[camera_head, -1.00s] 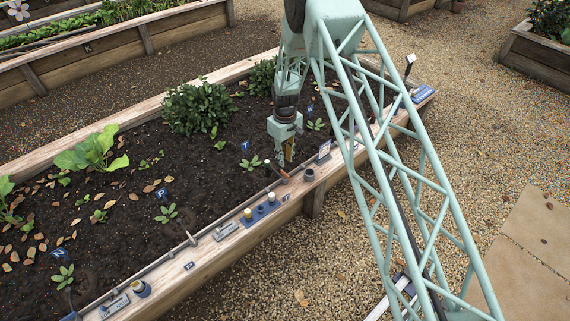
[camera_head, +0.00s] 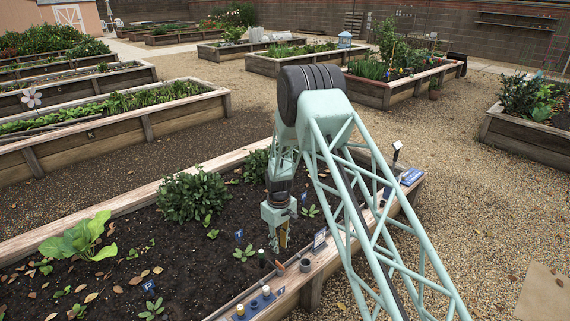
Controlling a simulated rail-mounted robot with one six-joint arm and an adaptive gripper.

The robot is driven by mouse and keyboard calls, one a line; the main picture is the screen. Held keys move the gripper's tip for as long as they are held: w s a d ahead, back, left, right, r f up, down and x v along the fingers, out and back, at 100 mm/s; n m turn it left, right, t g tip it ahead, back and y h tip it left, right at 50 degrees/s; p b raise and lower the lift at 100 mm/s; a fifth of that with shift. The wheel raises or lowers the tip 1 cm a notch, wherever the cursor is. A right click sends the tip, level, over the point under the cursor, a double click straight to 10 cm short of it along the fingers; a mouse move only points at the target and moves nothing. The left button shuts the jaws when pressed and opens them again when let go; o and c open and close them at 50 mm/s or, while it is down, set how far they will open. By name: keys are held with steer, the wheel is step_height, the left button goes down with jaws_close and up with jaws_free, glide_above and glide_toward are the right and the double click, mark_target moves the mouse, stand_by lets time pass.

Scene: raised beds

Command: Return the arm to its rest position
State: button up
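My arm, a pale green lattice with a dark elbow joint, rises from the bottom right and folds down over the nearest raised bed (camera_head: 60,227). My gripper (camera_head: 280,246) hangs pointing down over the soil near the bed's right-hand wooden edge. It is small and partly in shadow, so I cannot tell whether its fingers are open or shut. I see no object clearly held in it. A small dark pot (camera_head: 305,265) and an orange-tipped tool (camera_head: 279,267) are on the edge close to the gripper.
A leafy bush (camera_head: 194,196) grows left of my gripper. A blue holder with bottles (camera_head: 255,304) and a small sign (camera_head: 319,240) sit along the bed's edge. A blue plaque (camera_head: 411,177) is at the far corner. Gravel (camera_head: 470,215) on the right is open; other beds stand behind.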

steer(key=s+d+r+m+t, duration=0.15)
steer(key=d+r, duration=0.25)
steer(key=r, duration=0.9)
steer(key=s+d+r+m+g, duration=0.1)
steer(key=s+d+r, duration=0.2)
steer(key=r, duration=1.1)
steer(key=s+d+r+m, duration=0.1)
steer(key=s+d+r, duration=0.25)
steer(key=r, duration=0.35)
steer(key=s+d+r+t, duration=0.1)
steer(key=s+d+r, duration=0.1)
steer(key=s+r, duration=0.35)
steer(key=s+d+r+m, duration=0.1)
steer(key=s+d+r, duration=0.15)
steer(key=r, duration=0.45)
steer(key=s+d+r+m+t, duration=0.1)
steer(key=s+d+r, duration=0.2)
steer(key=s+r, duration=0.45)
steer(key=s+d+r+m, duration=0.1)
steer(key=s+d+r, duration=0.25)
steer(key=s, duration=0.75)
steer(key=s+d+r+m, duration=0.1)
steer(key=s, duration=1.1)
steer(key=s+d+r+m+t, duration=0.1)
steer(key=s+d, duration=0.1)
steer(key=s, duration=1)
steer(key=shift+s+d+r, duration=0.15)
steer(key=shift+s+d, duration=0.05)
steer(key=shift+s, duration=0.1)
steer(key=shift+t, duration=0.25)
